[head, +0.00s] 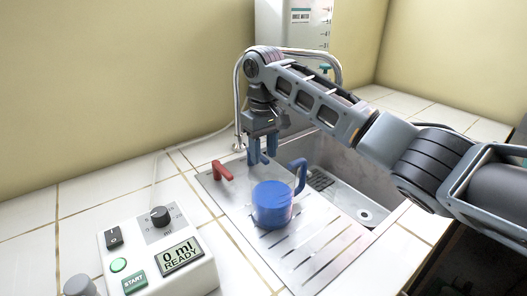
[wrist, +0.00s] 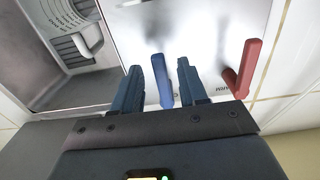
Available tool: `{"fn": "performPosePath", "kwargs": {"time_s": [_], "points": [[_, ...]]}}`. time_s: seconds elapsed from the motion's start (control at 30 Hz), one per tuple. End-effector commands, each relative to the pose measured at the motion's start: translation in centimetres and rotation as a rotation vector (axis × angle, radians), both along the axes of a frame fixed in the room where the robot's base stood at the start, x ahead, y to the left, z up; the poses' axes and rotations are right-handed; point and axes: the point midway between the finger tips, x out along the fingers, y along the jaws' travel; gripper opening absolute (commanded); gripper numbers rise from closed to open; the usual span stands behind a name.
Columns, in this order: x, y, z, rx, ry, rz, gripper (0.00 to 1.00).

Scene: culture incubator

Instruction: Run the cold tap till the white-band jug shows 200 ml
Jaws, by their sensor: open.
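My gripper (wrist: 159,64) is open, pointing down over the back of the steel drainer; it also shows in the head view (head: 263,158). In the wrist view the blue tap lever (wrist: 162,80) lies between its fingers in the picture; contact cannot be told. The red tap lever (wrist: 245,68) is to its right there, and left of my gripper in the head view (head: 222,171). A jug (head: 272,206) with a blue body and blue handle stands upright on the drainer, in front of my gripper. I see no white band on it.
The sink basin (head: 345,160) lies right of the drainer, under my arm. A curved metal spout (head: 238,95) rises behind. A white control box (head: 157,248), bottom left, has a display (head: 180,256) reading 0 ml READY. A tank (head: 290,25) stands at the back.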

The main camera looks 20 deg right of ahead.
Motion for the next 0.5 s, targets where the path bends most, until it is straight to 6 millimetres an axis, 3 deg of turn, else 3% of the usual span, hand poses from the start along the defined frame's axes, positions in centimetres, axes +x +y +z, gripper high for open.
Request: {"fn": "performPosePath", "kwargs": {"time_s": [0.33, 0.5], "points": [[0.0, -0.03, -0.5, 0.0, 0.0, 0.0, 0.43], [0.0, -0.03, -0.48, 0.0, 0.0, 0.0, 0.26]]}}
